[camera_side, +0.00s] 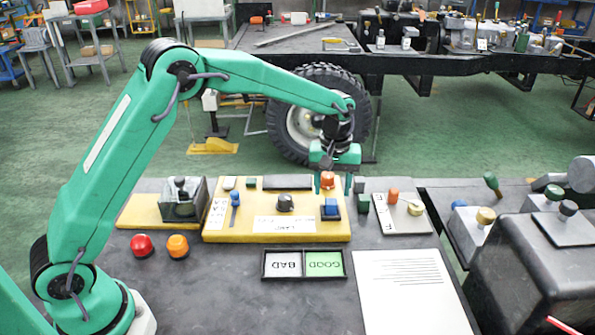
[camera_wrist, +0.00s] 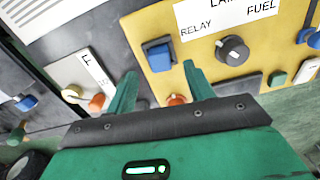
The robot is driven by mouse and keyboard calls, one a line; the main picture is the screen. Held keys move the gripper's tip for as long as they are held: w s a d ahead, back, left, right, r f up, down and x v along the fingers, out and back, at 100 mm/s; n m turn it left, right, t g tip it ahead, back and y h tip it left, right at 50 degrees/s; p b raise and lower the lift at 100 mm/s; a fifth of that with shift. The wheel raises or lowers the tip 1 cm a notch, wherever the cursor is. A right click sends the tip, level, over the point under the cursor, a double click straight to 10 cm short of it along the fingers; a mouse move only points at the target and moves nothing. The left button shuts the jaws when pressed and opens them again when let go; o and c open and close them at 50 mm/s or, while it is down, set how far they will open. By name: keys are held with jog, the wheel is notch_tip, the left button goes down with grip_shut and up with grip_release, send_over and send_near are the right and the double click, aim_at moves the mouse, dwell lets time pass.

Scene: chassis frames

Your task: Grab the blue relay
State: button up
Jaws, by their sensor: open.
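The blue relay (camera_side: 331,207) is a small blue block in a dark socket on the right end of the yellow panel (camera_side: 225,233). It also shows in the wrist view (camera_wrist: 158,54), beside the RELAY label. My gripper (camera_side: 333,191) is open and empty, pointing down above the right end of the panel. In the wrist view, the two green fingers (camera_wrist: 160,82) stand apart, and the relay appears just past their tips, between them. The fingers appear clear of the relay. An orange knob (camera_wrist: 176,99) shows between the fingers, nearer the palm.
A black knob (camera_side: 285,202) and a blue lever (camera_side: 235,199) stand on the panel. A grey plate with an orange knob (camera_side: 393,196) lies to the right. A BAD/GOOD tray (camera_side: 304,278) and a paper sheet (camera_side: 410,290) lie in front. Red (camera_side: 141,245) and orange (camera_side: 178,246) buttons stand left.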

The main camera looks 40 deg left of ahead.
aim_at(331, 201)
jog(key=shift+w+f, duration=0.1)
jog(key=shift+f, duration=2.35)
jog(key=c, duration=1.1)
jog(key=shift+r, duration=0.1)
jog(key=shift+r, duration=0.75)
notch_tip(331, 201, up, 2)
jog(key=shift+r, duration=0.2)
jog(key=s+d+r, duration=0.7)
jog(key=d, duration=0.2)
jog(key=shift+s, duration=0.3)
